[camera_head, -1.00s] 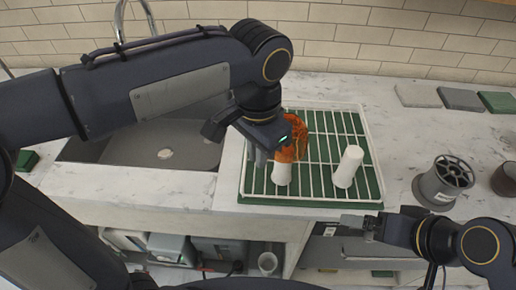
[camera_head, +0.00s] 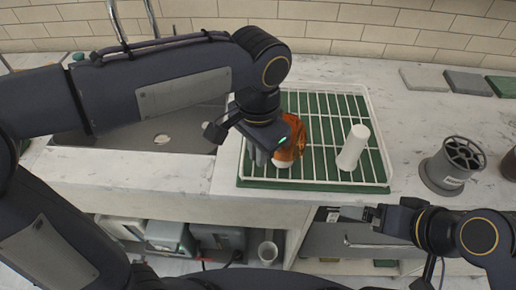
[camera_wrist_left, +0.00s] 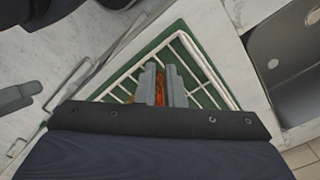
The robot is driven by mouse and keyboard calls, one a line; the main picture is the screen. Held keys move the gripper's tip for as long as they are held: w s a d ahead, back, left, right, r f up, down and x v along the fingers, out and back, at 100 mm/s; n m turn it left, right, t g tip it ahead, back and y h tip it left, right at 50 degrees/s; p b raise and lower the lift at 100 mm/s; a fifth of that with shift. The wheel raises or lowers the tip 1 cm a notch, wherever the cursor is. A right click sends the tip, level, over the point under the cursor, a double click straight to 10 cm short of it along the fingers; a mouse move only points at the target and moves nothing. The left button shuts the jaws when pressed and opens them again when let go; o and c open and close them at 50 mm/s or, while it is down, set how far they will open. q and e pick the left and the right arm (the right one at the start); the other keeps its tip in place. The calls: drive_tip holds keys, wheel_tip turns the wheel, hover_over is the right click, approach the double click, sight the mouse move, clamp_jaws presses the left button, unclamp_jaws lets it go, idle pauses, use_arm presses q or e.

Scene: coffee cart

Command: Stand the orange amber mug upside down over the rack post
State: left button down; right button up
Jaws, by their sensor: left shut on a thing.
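The orange amber mug (camera_head: 291,143) is in my left gripper (camera_head: 270,152), over the left part of the rack (camera_head: 318,185). Directly below the mug a short bit of the left white rack post (camera_head: 282,164) shows; the mug hides its upper part. I cannot tell whether the mug touches the post. In the left wrist view a strip of the mug (camera_wrist_left: 160,88) shows between the fingers of my left gripper (camera_wrist_left: 161,78). The right white post (camera_head: 353,148) stands bare. My right gripper (camera_head: 350,213) is in front of the counter; its finger gap is unclear.
The sink (camera_head: 150,150) lies left of the rack. A grey spool-like object (camera_head: 452,166) stands at the right, with flat coloured slabs (camera_head: 462,82) behind it. Counter between the rack and that object is free.

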use_arm(q)
drive_tip(key=shift+f, duration=0.35)
idle(0.3)
drive_tip(key=c, duration=1.5)
unclamp_jaws()
drive_tip(key=shift+o, duration=0.2)
drive_tip(key=shift+r, duration=0.15)
wheel_tip(320, 180, up, 8)
drive_tip(key=shift+f+p, duration=0.2)
drive_tip(key=shift+p, duration=0.2)
drive_tip(key=s+a+f+n+t+h, duration=0.1)
drive_tip(key=s+a+f+n+h, duration=0.1)
drive_tip(key=a, duration=0.5)
drive_tip(key=s+a+f+n+t+h, duration=0.1)
drive_tip(key=s+a+f+n, duration=0.15)
drive_tip(key=a, duration=0.35)
drive_tip(key=s+a+f+n+t, duration=0.3)
drive_tip(key=s+a+f+n, duration=0.2)
drive_tip(key=s+f+n, duration=0.1)
drive_tip(key=shift+f+t+h+p, duration=0.25)
drive_tip(key=shift+t+h+p, duration=0.05)
drive_tip(key=shift+h+p, duration=0.1)
